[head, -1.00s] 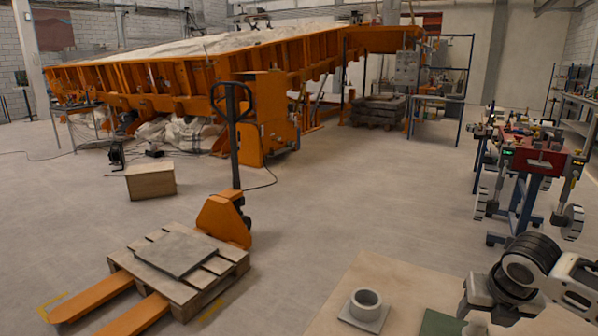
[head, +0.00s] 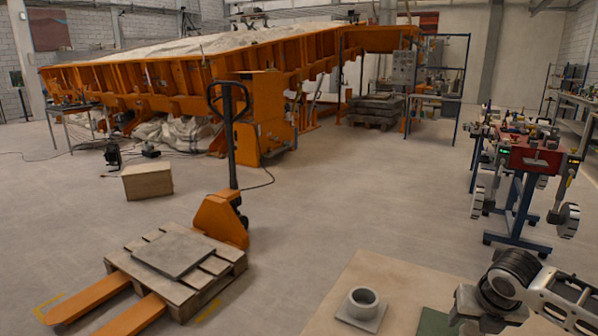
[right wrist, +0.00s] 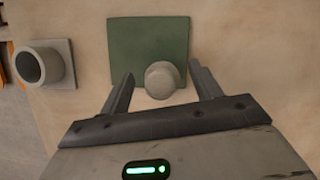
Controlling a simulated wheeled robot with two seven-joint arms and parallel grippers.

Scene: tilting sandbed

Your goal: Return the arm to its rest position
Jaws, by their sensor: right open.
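My right arm comes in at the lower right of the head view, and its gripper (head: 478,318) is low over the table, partly cut off by the bottom edge. In the right wrist view the gripper (right wrist: 161,78) is open. A pale round-topped object (right wrist: 161,79) stands between or below its fingers, at the near edge of a green square mat (right wrist: 148,38). I see no finger touching it, but its depth relative to the fingertips is hard to tell. The mat also shows in the head view (head: 434,322). My left gripper is not in view.
A grey ring on a square plate (head: 362,302) stands left of the mat on the beige table (head: 400,275). A pallet jack with a loaded pallet (head: 215,285) is at left. A red-topped cart (head: 535,160) stands at right.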

